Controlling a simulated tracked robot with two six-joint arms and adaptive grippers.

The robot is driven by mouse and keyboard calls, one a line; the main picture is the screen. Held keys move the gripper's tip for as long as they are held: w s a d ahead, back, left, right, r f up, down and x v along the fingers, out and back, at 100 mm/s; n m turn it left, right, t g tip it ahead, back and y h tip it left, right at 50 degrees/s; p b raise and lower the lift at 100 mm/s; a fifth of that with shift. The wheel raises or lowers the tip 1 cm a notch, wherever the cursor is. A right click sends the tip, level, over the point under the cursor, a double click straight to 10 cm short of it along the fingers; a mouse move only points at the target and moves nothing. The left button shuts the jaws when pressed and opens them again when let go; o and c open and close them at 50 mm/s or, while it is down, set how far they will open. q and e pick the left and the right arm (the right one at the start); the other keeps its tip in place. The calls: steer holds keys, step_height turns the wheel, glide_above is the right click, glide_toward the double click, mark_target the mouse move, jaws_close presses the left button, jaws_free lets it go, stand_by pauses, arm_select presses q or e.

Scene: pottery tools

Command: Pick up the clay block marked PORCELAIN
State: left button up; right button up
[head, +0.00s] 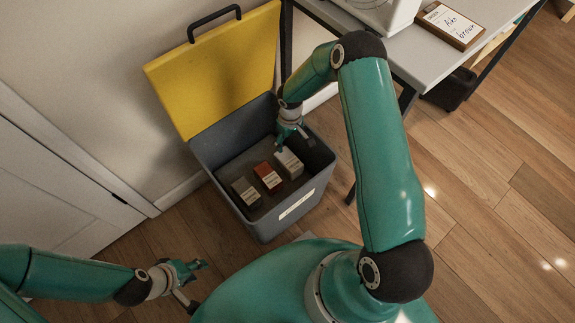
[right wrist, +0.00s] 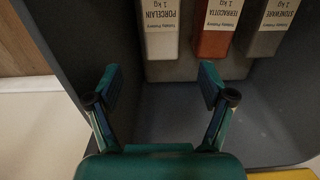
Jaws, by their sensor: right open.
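The PORCELAIN clay block (head: 289,163) is whitish and stands in the open grey bin, rightmost of three blocks in the head view. In the right wrist view, the block (right wrist: 159,42) is at the top, its label upside down, ahead of and between the fingers. My right gripper (right wrist: 161,84) is open and empty, apart from the block. In the head view, the right gripper (head: 291,134) is inside the bin beside the block, partly hidden by its own arm. My left gripper (head: 192,268) is outside the bin at lower left; its finger gap is unclear.
The TERRACOTTA block (head: 268,177) stands close beside the PORCELAIN block, with the STONEWARE block (head: 246,192) beyond it. The bin (head: 262,226) has high walls, and its yellow lid (head: 225,75) is raised. A grey table (head: 430,60) stands at upper right.

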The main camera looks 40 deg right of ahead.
mark_target(289, 159)
step_height(289, 159, down, 9)
steer(key=shift+r+b, duration=0.1)
steer(key=shift+b, duration=0.75)
steer(key=shift+w+a+f+b, duration=0.1)
steer(key=shift+f+b, duration=0.7)
steer(key=shift+f, duration=1.85)
jaws_close()
steer(key=shift+r, duration=0.1)
